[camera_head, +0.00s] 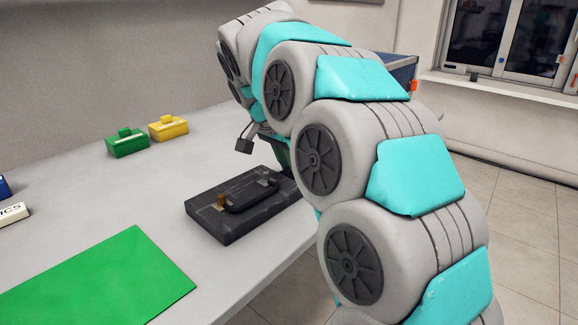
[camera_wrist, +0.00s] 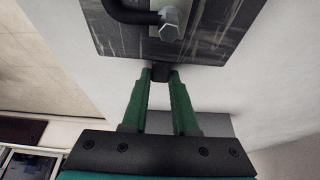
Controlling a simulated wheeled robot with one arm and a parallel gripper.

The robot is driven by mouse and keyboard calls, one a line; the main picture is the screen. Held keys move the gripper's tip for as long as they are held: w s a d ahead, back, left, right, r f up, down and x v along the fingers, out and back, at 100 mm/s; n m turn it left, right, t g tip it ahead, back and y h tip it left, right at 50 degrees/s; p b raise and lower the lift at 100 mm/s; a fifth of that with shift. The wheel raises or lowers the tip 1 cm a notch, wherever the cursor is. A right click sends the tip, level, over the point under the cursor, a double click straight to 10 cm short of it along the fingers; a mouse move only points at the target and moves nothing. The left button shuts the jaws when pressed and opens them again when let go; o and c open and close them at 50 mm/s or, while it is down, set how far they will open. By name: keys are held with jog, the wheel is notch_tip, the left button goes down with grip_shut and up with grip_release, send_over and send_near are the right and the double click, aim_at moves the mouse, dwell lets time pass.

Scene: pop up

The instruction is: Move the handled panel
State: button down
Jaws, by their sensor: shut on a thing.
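The handled panel (camera_head: 215,222) is a dark grey slab lying flat on the table, with a black handle (camera_head: 252,194) on top and a brass-coloured fitting at the handle's near end. In the wrist view the panel (camera_wrist: 222,38) fills the top, with part of the handle (camera_wrist: 125,13) and a metal bolt (camera_wrist: 170,25). My gripper (camera_wrist: 161,75) has its green fingers closed on a small dark block at the panel's edge, seemingly part of the panel. In the head view the arm mostly hides the fingers at the panel's far right end.
A green sheet (camera_head: 100,280) lies on the table in the near left. A green box (camera_head: 126,143) and a yellow box (camera_head: 168,128) stand farther back. A blue thing (camera_head: 4,187) and a white lettered block (camera_head: 14,214) are at the left edge. The table between them is clear.

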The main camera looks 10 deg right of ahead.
jog(key=c, duration=0.6)
grip_release()
jog(key=shift+r, duration=0.1)
jog(key=shift+v, duration=3.8)
jog(key=shift+a, duration=0.1)
